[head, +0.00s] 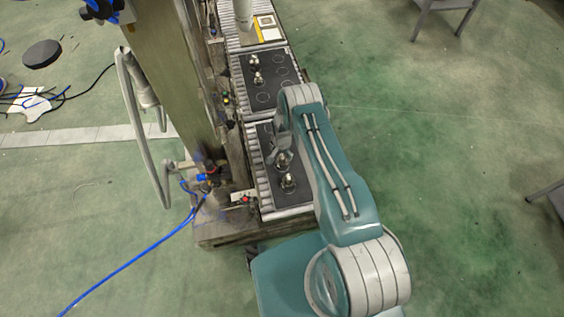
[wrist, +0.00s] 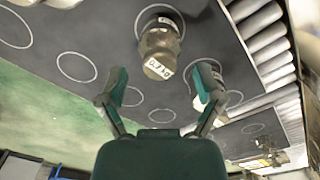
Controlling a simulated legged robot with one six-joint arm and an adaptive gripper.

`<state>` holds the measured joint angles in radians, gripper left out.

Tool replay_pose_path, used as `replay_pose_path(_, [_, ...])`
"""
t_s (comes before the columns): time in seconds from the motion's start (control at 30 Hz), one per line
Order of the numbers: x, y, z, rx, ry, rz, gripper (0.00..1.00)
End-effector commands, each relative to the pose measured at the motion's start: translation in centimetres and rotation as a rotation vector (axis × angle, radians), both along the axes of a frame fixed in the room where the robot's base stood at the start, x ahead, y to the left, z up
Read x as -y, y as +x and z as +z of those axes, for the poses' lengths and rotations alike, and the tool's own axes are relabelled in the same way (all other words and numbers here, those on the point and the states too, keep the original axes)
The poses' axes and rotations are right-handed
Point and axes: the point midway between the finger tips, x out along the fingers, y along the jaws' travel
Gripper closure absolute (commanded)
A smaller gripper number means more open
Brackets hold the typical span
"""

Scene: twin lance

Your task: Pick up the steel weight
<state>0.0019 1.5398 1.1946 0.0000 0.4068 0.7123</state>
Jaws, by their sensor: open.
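Several small steel weights stand on dark mats on the roller conveyor. In the wrist view one steel weight (wrist: 158,52) with a white label stands upside down in the picture, just beyond the gap between my fingertips. A second weight (wrist: 212,75) is partly hidden behind my right finger. My gripper (wrist: 161,86) is open with nothing between its fingers. In the head view my gripper (head: 280,145) is over the near mat (head: 290,200), close to the weight (head: 282,160). Another weight (head: 288,182) stands nearer on that mat.
The far mat (head: 272,84) holds two weights (head: 254,62) (head: 258,78) and empty marked circles. Metal rollers (head: 265,195) edge the mats. A tall post (head: 170,80) with hoses stands left of the conveyor. Open green floor (head: 430,150) lies to the right.

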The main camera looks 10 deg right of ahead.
Motion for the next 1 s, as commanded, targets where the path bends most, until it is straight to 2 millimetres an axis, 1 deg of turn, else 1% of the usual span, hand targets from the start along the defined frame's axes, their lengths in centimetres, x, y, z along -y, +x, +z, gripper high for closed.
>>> replay_pose_path(0.03, [0.0,0.0,-0.8,-0.001,0.0,0.0,0.16])
replay_pose_path(0.1, [0.0,0.0,-1.6,-0.001,0.0,0.0,0.16])
replay_pose_path(0.2, [0.0,0.0,-2.2,0.0,0.0,0.0,0.16])
replay_pose_path(0.43, [0.0,0.0,-2.2,0.0,0.0,0.0,0.16])
replay_pose_path(0.47, [0.0,0.0,-2.2,0.0,0.0,0.0,0.25])
replay_pose_path(0.5, [0.0,0.0,-2.2,0.0,0.0,0.0,0.42])
replay_pose_path(0.57, [0.0,0.0,-2.2,0.0,0.0,0.0,0.69])
replay_pose_path(0.6, [0.0,0.0,-2.2,0.0,0.0,0.0,0.87])
replay_pose_path(0.63, [0.0,0.0,-2.2,0.0,0.0,0.0,1.0])
replay_pose_path(1.0, [0.0,0.1,-2.2,0.0,0.0,0.0,1.0])
